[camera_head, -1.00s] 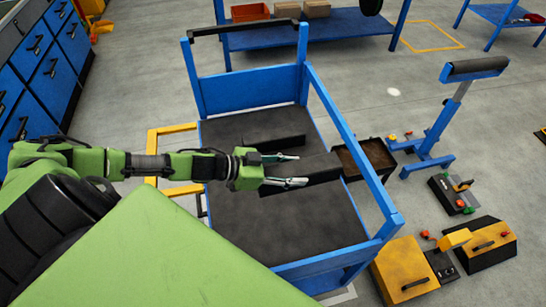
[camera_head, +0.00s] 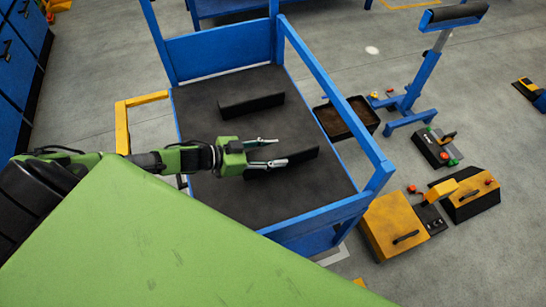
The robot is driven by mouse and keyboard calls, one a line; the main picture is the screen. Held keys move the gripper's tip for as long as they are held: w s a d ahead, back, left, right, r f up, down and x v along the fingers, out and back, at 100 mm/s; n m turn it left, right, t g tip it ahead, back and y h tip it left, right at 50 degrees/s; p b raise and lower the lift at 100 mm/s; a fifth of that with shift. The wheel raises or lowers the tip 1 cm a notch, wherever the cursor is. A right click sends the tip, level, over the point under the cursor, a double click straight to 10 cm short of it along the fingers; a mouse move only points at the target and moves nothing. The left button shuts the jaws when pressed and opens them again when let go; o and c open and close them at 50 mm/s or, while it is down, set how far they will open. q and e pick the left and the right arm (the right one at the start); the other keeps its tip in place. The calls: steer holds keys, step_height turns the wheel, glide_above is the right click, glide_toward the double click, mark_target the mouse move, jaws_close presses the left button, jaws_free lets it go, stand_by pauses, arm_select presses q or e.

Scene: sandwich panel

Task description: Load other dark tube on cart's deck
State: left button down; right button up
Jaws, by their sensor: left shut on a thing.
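The cart's deck (camera_head: 200,120) is a dark flat surface inside a blue frame. One dark tube (camera_head: 251,104) lies on the deck toward its far side. The other dark tube (camera_head: 304,157) is in my left gripper (camera_head: 282,151), low over the near half of the deck. My left gripper is shut on it, and its fingers hide part of the tube. I cannot tell whether this tube touches the deck. The two tubes are apart and roughly parallel. My right gripper is not in view.
Blue rails (camera_head: 335,95) border the cart. A dark open bin (camera_head: 345,118) stands on the floor right of it. A blue stand (camera_head: 425,75) and yellow-and-black tool units (camera_head: 393,225) are farther right. Blue cabinets (camera_head: 20,75) stand at the left.

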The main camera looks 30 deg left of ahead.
arm_select(q)
steer(key=shift+w+f, duration=0.1)
steer(key=shift+f, duration=1.05)
steer(key=shift+f, duration=0.15)
steer(key=c, duration=1.2)
jaws_free()
steer(key=shift+f, duration=0.15)
steer(key=shift+r, duration=0.25)
steer(key=v, duration=1.2)
steer(key=shift+p, duration=0.35)
steer(key=shift+f, duration=0.1)
